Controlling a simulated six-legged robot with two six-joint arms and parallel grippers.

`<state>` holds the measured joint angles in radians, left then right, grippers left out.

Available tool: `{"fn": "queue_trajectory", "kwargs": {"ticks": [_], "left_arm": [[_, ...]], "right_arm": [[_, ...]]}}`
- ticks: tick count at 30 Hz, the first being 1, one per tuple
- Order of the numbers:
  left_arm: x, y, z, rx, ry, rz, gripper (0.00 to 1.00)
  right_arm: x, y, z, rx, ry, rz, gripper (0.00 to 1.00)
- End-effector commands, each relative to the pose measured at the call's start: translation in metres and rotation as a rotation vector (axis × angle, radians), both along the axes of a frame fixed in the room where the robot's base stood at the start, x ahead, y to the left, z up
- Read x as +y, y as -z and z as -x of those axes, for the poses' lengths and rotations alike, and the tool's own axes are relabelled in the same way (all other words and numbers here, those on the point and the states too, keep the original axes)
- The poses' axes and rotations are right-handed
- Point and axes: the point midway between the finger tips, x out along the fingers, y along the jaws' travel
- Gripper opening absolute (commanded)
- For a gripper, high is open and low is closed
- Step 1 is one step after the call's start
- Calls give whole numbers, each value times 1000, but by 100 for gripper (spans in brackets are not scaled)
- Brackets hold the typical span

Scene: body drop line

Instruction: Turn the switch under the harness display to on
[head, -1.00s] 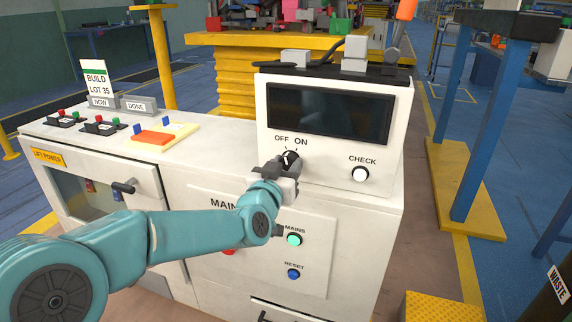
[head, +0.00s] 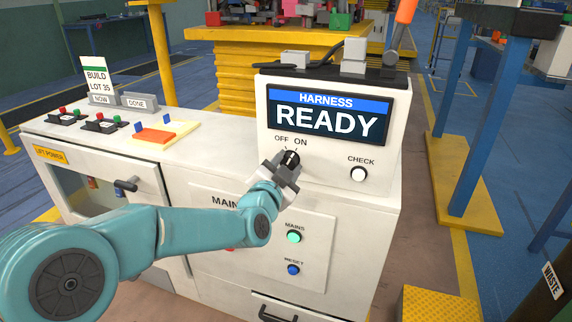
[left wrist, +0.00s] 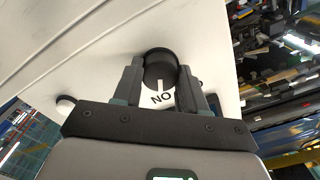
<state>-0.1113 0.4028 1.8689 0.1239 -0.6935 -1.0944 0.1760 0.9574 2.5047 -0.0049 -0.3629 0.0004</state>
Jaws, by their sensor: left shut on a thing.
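The harness display (head: 328,115) is lit and reads HARNESS READY, white on blue and black. Below it is the black round switch (head: 291,157), under the words OFF and ON. In the left wrist view the switch (left wrist: 159,68) sits between my fingers, and its white mark points to the word ON. My left gripper (head: 285,168) is at the switch with its fingers shut on it. The left gripper also shows in the left wrist view (left wrist: 160,85). My right gripper is in neither view.
A white CHECK button (head: 358,174) is right of the switch. Below are a green MAINS button (head: 294,237) and a blue RESET button (head: 293,269). A cabinet handle (head: 125,187) sticks out at left.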

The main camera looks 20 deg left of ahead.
Motion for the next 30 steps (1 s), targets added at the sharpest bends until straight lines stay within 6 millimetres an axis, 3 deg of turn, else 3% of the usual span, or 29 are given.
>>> {"fn": "queue_trajectory", "kwargs": {"ticks": [16,17,19,30], "left_arm": [[0,2,0,2,1,-28,11],[0,2,0,2,1,-28,45],[0,2,0,2,1,-28,67],[0,0,5,1,0,-26,67]], "right_arm": [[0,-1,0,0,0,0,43],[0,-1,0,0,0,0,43],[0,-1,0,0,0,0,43],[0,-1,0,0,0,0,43]]}}
